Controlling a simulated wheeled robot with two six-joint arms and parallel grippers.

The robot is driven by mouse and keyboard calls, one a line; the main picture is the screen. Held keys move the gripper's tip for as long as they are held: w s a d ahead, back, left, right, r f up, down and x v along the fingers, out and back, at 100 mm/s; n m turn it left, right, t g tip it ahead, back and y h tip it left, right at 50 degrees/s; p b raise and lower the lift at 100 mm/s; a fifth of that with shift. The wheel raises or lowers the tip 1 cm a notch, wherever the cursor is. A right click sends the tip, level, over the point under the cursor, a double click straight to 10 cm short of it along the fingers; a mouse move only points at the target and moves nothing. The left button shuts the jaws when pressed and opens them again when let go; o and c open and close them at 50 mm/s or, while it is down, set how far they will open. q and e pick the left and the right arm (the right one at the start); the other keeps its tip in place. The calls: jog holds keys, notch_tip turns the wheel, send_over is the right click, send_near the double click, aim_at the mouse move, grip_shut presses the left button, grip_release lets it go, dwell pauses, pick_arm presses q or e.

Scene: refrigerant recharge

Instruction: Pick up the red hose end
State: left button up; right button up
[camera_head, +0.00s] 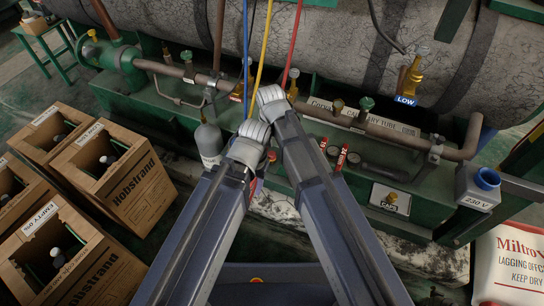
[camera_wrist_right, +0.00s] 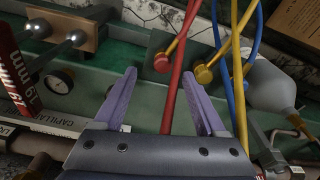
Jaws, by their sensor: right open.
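The red hose (camera_head: 292,42) hangs from the top in the head view and passes out of sight behind my wrists. In the right wrist view the red hose (camera_wrist_right: 176,82) runs down between the fingers of my right gripper (camera_wrist_right: 159,73). That gripper is open, with a visible gap on both sides of the hose. In the head view my left wrist (camera_head: 247,147) is close below and beside my right wrist (camera_head: 270,100); whether the left jaws are open is hidden.
The yellow hose (camera_wrist_right: 239,85) and blue hose (camera_wrist_right: 222,55) hang close to the right finger. A pressure gauge (camera_wrist_right: 60,80) is at left. Hobstrand crates (camera_head: 140,195) stand on the floor at left.

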aim_at(272, 154)
jog(key=shift+w+f+b, duration=0.2)
jog(key=shift+f+b, duration=1)
jog(key=shift+f, duration=0.15)
jog(key=shift+r, duration=0.1)
jog(key=f+b, duration=0.2)
jog(key=w+f+b, duration=0.1)
jog(key=f+b, duration=0.2)
jog(key=shift+w+a+f, duration=0.1)
jog(key=shift+w, duration=0.1)
grip_shut()
